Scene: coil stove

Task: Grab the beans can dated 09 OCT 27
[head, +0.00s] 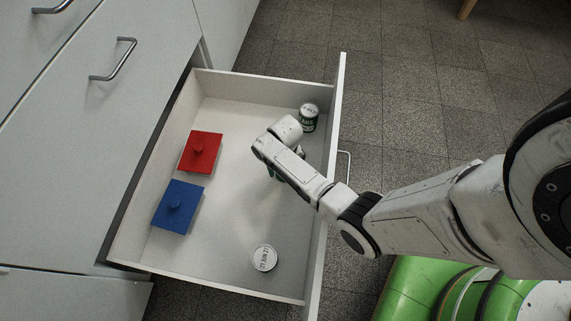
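A can with a green label (309,119) stands upright in the open drawer's far right corner; its lid print is too small to read. Another can (264,258) stands near the drawer's near end; its pale lid carries an upside-down date that seems to read JUN 27, the day unclear. My gripper (277,169) is over the drawer's middle right, pointing down, mostly hidden by my wrist. A small green patch (272,174) shows beneath it, perhaps part of another can. Whether the fingers are open or touch it is hidden. No 09 OCT 27 date is legible.
The drawer (225,258) is pulled out from a white cabinet. A red lidded box (207,143) and a blue lidded box (184,194) sit along its left side. Its front panel (339,95) rises beside my arm. The drawer floor between boxes and cans is clear.

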